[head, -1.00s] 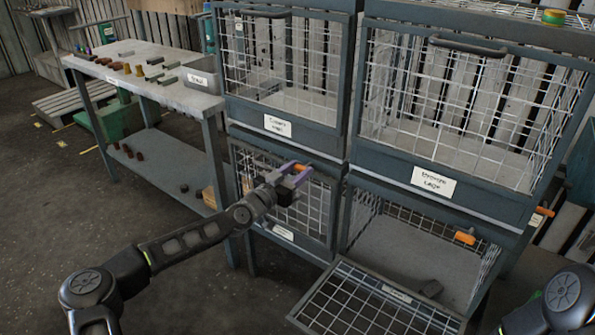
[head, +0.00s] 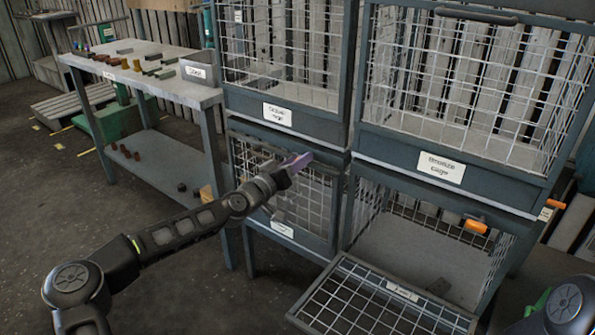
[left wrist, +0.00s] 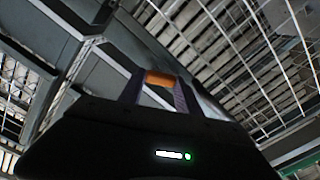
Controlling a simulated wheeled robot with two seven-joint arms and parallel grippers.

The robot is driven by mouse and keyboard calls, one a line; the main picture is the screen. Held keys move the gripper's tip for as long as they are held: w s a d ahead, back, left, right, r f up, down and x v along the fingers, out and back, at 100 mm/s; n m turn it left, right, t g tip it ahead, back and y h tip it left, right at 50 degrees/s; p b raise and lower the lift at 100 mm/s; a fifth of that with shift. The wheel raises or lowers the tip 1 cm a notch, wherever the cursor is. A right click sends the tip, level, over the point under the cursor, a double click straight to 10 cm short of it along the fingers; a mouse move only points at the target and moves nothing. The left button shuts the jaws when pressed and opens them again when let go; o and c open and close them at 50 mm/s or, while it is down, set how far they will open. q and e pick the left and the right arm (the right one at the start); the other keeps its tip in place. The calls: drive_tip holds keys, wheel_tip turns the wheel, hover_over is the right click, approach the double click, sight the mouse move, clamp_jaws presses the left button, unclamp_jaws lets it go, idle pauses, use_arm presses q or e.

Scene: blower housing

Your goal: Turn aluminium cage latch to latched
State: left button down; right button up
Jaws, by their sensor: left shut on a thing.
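My left gripper (head: 300,160), with purple fingers, is at the top edge of the closed lower left cage door (head: 300,205). In the left wrist view my gripper (left wrist: 160,92) is shut on an orange latch handle (left wrist: 160,78), which lies between its fingers. In the head view the gripper hides this handle. The label (head: 282,229) on this door is too small to read, so I cannot tell from it that this is the aluminium cage. My right gripper is out of view.
The lower right cage stands open, its mesh door (head: 365,305) folded down; another orange latch handle (head: 476,226) is at its upper right. Two mesh cages sit above, one with a label (head: 440,167). A workbench (head: 140,70) with small parts is at the left.

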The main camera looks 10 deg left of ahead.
use_arm(q)
drive_tip(key=shift+d+f+n+b, duration=0.15)
drive_tip(key=shift+n+b, duration=1)
drive_tip(key=shift+n, duration=0.85)
drive_tip(key=shift+f+n+b, duration=0.1)
drive_tip(key=shift+n+b, duration=1)
drive_tip(key=shift+n, duration=0.9)
drive_tip(key=shift+d+f+n+b, duration=0.15)
drive_tip(key=shift+n+b, duration=1)
drive_tip(key=shift+n, duration=0.85)
drive_tip(key=c, duration=0.8)
unclamp_jaws()
drive_tip(key=shift+c, duration=0.2)
drive_tip(key=shift+s+a, duration=0.1)
drive_tip(key=v, duration=0.7)
drive_tip(key=shift+s, duration=0.35)
